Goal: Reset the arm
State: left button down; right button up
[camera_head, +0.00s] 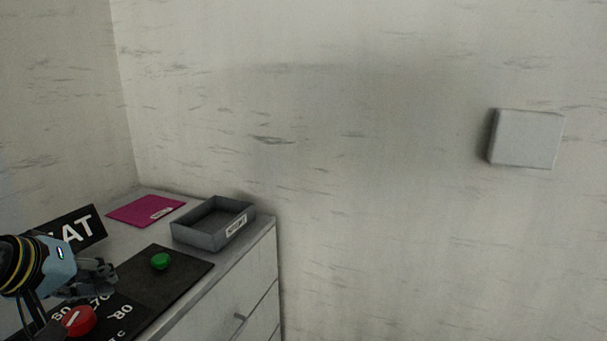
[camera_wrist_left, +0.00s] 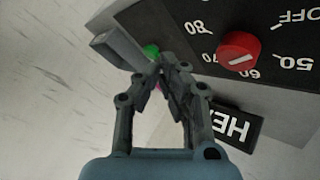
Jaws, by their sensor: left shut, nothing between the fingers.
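My left gripper (camera_head: 110,274) comes in from the left edge in the head view, over the black control panel. Its fingers also show in the left wrist view (camera_wrist_left: 160,72), drawn together with nothing held between them. The panel carries a red dial (camera_head: 78,320) with numbers around it and a green button (camera_head: 160,261). In the left wrist view the red dial (camera_wrist_left: 238,50) is to the right of the fingers, and the green button (camera_wrist_left: 151,51) is partly hidden behind the fingertips. My right gripper is in neither view.
A grey open tray (camera_head: 213,224) stands near the back corner of the cabinet (camera_head: 250,285). A magenta sheet (camera_head: 146,209) lies left of the tray. A black sign (camera_head: 78,231) stands behind my left gripper. A white square plate (camera_head: 525,138) is on the bare wall.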

pick_arm(q)
jog(key=s+f+m, duration=0.1)
jog(key=s, duration=0.1)
jog(key=s+d+f+g, duration=0.1)
jog(key=s, duration=0.1)
jog(key=s+d+f+m, duration=0.1)
jog(key=s, duration=0.1)
jog(key=shift+s+d+f+m+y, duration=0.25)
jog(key=shift+s+f+m+y, duration=0.05)
jog(key=shift+s+f, duration=0.1)
jog(key=s+d+f+m+g+y, duration=0.2)
jog(key=s+m+g, duration=0.25)
jog(key=s, duration=1.45)
jog(key=s+a+f+g+b, duration=0.2)
jog(key=f+b, duration=1)
jog(key=f, duration=2.7)
jog(key=s+a+f+b, duration=0.1)
jog(key=s+f+b, duration=0.3)
jog(key=s+f, duration=0.5)
jog(key=s+a+f+b, duration=0.1)
jog(key=s+f+b, duration=0.3)
jog(key=s+f, duration=0.5)
notch_tip(320, 180, down, 5)
jog(key=shift+f, duration=0.2)
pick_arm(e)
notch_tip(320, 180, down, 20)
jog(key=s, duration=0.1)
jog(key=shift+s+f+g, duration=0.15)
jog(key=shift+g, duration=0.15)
